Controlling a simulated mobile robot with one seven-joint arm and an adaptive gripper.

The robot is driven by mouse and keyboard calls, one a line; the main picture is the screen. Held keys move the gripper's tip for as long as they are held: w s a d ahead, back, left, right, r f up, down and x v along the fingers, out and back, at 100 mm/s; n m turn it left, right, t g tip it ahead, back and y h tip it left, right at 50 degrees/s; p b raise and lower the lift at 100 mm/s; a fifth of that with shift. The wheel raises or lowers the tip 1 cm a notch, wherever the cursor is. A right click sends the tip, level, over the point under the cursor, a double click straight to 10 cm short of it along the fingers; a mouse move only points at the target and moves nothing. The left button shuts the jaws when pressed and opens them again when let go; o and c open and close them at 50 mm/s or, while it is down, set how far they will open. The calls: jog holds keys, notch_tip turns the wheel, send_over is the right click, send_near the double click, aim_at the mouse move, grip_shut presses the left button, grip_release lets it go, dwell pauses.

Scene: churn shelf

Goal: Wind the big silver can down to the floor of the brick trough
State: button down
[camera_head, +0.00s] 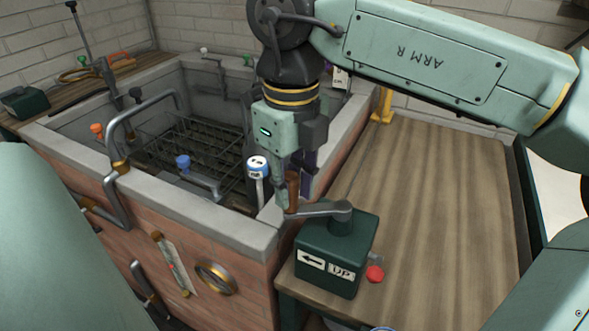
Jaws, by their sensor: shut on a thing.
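My gripper (285,194) points down at the trough's near right corner. It is shut on the brown upright handle (293,188) of a grey crank (318,209). The crank sits on top of a dark green winch box (337,252), whose front plates show a left arrow and "UP". The brick trough (188,245) has a grey stone rim and a dark wire rack (197,140) inside. I cannot make out the big silver can; my gripper and arm cover part of the trough's right side.
A wooden bench top (435,190) right of the trough is mostly clear. A red knob (375,273) sticks out beside the winch box. A dark green box (24,103) is at far left.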

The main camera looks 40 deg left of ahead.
jog(key=w+d, duration=0.4)
jog(key=d, duration=0.9)
jog(key=c, duration=1.3)
grip_release()
jog(key=shift+s+d, duration=0.1)
jog(key=shift+s, duration=0.1)
notch_tip(320, 180, up, 12)
jog(key=shift+s, duration=0.1)
